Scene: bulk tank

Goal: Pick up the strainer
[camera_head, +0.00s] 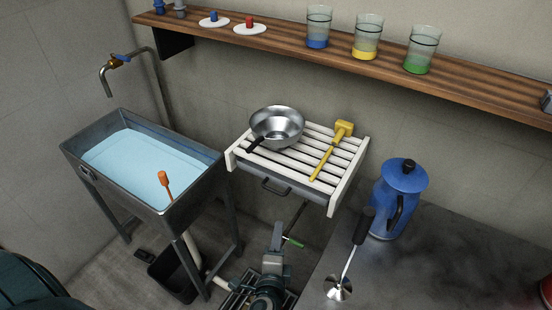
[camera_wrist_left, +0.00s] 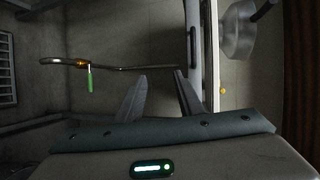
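The strainer (camera_head: 278,124) is a shiny metal bowl shape with a short dark handle. It rests on the left part of a white slatted rack (camera_head: 350,168) against the wall. In the left wrist view the strainer (camera_wrist_left: 237,32) is at the upper right, beyond the rack's white edge. My left gripper (camera_head: 277,232) is in front of and below the rack, apart from the strainer. In the left wrist view its two fingers (camera_wrist_left: 160,92) stand apart with nothing between them. My right gripper does not show.
A yellow tool (camera_head: 332,150) lies on the rack, right of the strainer. A water-filled sink (camera_head: 200,182) stands left. A blue jug (camera_head: 397,195) and a black-handled metal tool (camera_head: 350,258) are on the dark counter (camera_head: 450,265). A pipe with a green lever (camera_head: 293,241) is near my left gripper.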

